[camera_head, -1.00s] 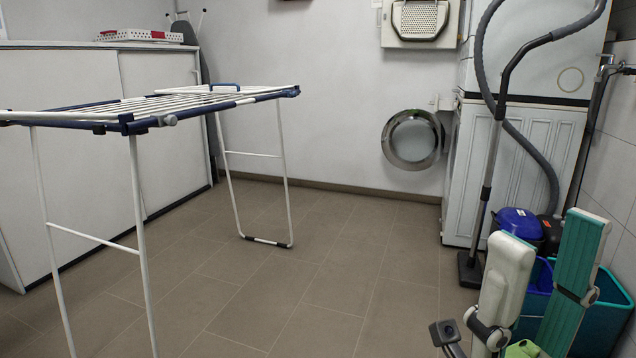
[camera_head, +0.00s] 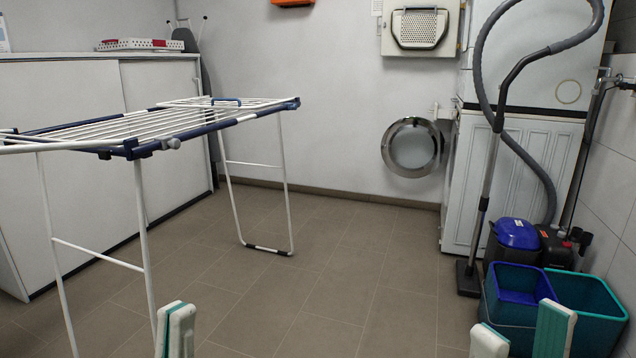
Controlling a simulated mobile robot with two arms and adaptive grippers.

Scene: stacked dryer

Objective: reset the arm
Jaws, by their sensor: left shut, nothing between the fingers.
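My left gripper (camera_head: 176,326) shows at the bottom edge, left of centre. Its two pale, green-backed fingers are together with nothing between them. My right gripper (camera_head: 522,326) shows at the bottom right. Its two fingers stand apart, with no object visible between them, in front of the buckets. Only the finger ends of both grippers are in view; the wrists and arms are cut off below the frame.
A drying rack (camera_head: 130,140) stands at left before a white cabinet (camera_head: 60,100). At right are stacked machines (camera_head: 520,180) with a round door (camera_head: 412,146) open, a vacuum cleaner (camera_head: 516,234) and blue and teal buckets (camera_head: 600,330). The middle floor (camera_head: 330,270) is clear.

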